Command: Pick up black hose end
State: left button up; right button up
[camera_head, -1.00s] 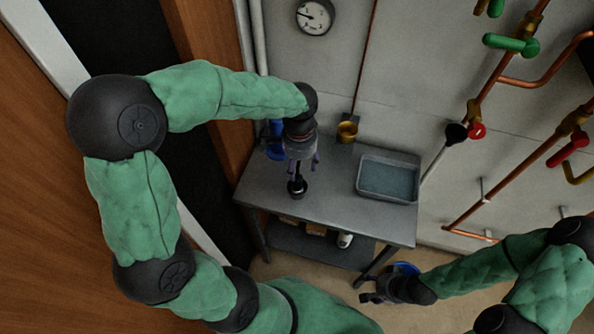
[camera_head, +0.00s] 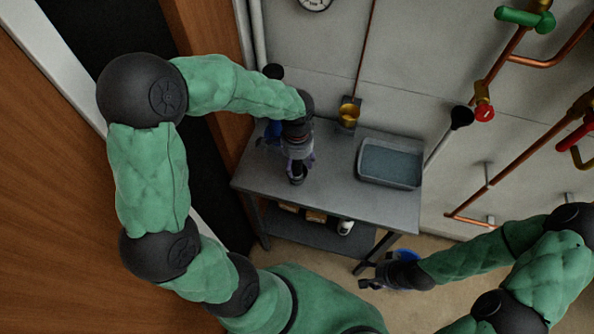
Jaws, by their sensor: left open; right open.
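A small dark upright piece (camera_head: 297,178), which looks like the black hose end, stands on the grey table's front left part. My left gripper (camera_head: 300,168) points down over it with its fingers open around or just beside its top; contact cannot be told. The gripper and wrist hide part of the piece. My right gripper (camera_head: 370,277) is open and empty, low in front of the table's right legs.
The grey table (camera_head: 335,194) carries a grey tray (camera_head: 390,164) at right. A brass cup (camera_head: 348,114) is on the wall behind. A black-ended grey rod (camera_head: 461,117), a red valve (camera_head: 484,112) and copper pipes are at right. Several small items lie on the lower shelf.

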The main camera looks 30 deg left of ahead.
pick_arm(q)
jog(key=shift+f, duration=0.5)
grip_shut()
jog(key=shift+r, duration=0.15)
